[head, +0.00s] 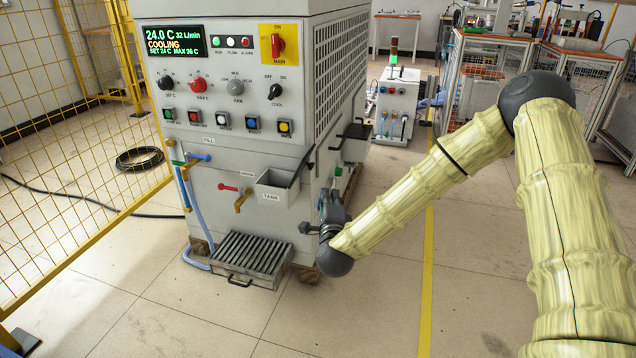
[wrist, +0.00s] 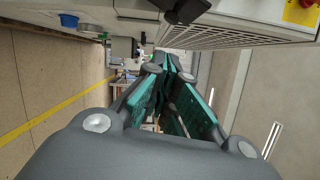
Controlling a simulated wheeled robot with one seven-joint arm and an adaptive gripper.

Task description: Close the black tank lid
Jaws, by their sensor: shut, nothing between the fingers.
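The grey tank (head: 276,194), labelled TANK, sticks out from the cabinet's lower front, and its top looks open. A dark, narrow flap (head: 303,164), seen nearly edge-on, stands tilted up at the tank's right side; it appears to be the black lid. My gripper (head: 331,204) is to the right of the tank and lower than the flap, near the cabinet's right corner, apart from the flap. In the wrist view its teal-padded fingers (wrist: 172,100) are shut with nothing held. A black part (wrist: 186,10) shows at that view's top edge; I cannot tell what it is.
The grey cabinet (head: 230,120) stands left of my arm. Black brackets (head: 354,131) stick out from its right side. A slatted grate (head: 246,258) juts out low in front. A yellow mesh fence (head: 60,150) is at left. The floor in front is clear.

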